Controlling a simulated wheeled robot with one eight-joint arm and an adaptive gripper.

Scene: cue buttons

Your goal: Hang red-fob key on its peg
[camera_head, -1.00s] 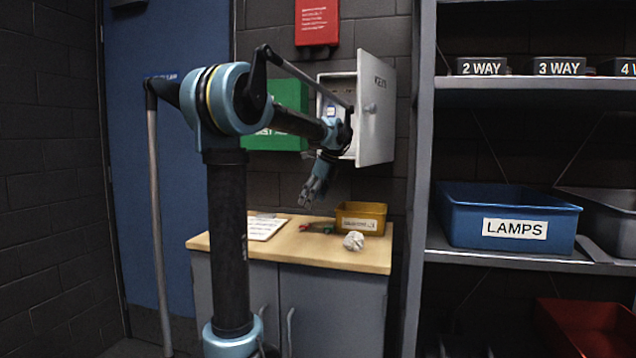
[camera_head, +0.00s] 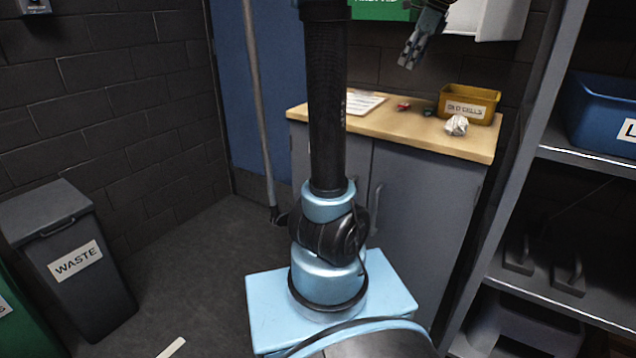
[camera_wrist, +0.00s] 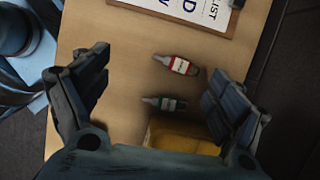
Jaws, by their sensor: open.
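The red-fob key (camera_head: 403,106) lies on the wooden worktop (camera_head: 375,118). In the wrist view the red-fob key (camera_wrist: 177,64) lies below and between my fingers, its tag facing up. A green-fob key (camera_wrist: 165,103) lies beside it, apart from it. My gripper (camera_head: 410,55) hangs above the worktop, pointing down. In the wrist view its two fingers (camera_wrist: 155,85) are spread wide with nothing between them. The key cabinet (camera_head: 488,18) is cut off at the top of the head view. Its pegs are out of sight.
A yellow bin (camera_head: 468,104) and a crumpled white ball (camera_head: 456,125) are at the worktop's right. A clipboard (camera_head: 362,102) lies at its left. Shelving with a blue bin (camera_head: 600,110) stands right. A waste bin (camera_head: 75,262) stands on the floor at left.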

